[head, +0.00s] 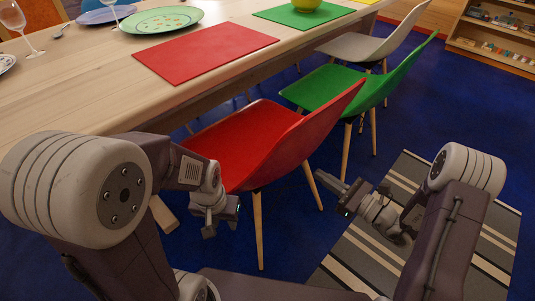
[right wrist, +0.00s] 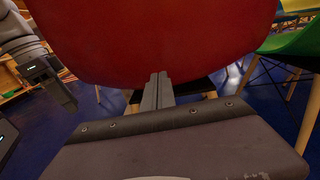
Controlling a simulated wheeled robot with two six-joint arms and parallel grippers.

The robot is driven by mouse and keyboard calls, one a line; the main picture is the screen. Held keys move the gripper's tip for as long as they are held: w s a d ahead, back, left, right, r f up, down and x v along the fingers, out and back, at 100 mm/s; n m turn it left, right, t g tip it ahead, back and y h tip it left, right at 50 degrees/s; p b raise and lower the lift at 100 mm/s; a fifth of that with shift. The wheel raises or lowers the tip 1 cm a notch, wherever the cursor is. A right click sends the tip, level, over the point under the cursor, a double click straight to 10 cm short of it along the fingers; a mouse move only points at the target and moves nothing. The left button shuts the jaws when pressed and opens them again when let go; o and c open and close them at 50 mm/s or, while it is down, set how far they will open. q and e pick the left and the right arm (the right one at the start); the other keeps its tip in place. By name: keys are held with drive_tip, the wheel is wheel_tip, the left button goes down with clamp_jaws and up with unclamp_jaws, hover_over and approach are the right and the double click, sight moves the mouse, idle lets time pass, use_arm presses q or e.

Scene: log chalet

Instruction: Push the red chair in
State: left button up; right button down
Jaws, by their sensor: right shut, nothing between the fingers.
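The red chair (head: 285,140) stands on wooden legs beside the table (head: 120,95), with its seat toward the table and its backrest toward the lower right. How far its seat reaches under the tabletop is unclear. Its red shell (right wrist: 150,40) fills the top of the right wrist view. My right gripper (head: 328,186) is behind the backrest, shut and empty. Its closed fingers (right wrist: 160,85) point at the shell in the right wrist view; contact is unclear. My left gripper (head: 225,215) is near the chair's left side, beside its front leg; its finger opening is not clear.
A green chair (head: 340,88) and a pale chair (head: 370,45) stand further along the table. A striped rug (head: 350,262) lies on the blue floor (head: 430,110). A red placemat (head: 205,52), plates and glasses are on the table. A shelf (head: 495,45) stands at back right.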

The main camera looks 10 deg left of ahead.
sight(307, 166)
drive_tip(key=shift+a, duration=0.1)
drive_tip(key=shift+x, duration=1.7)
drive_tip(key=shift+p+x, duration=0.4)
drive_tip(key=shift+x, duration=5.2)
drive_tip(key=shift+s+d, duration=0.15)
drive_tip(key=shift+d, duration=0.3)
drive_tip(key=p+v, duration=0.1)
drive_tip(key=v, duration=0.8)
drive_tip(key=shift+s+d, duration=0.1)
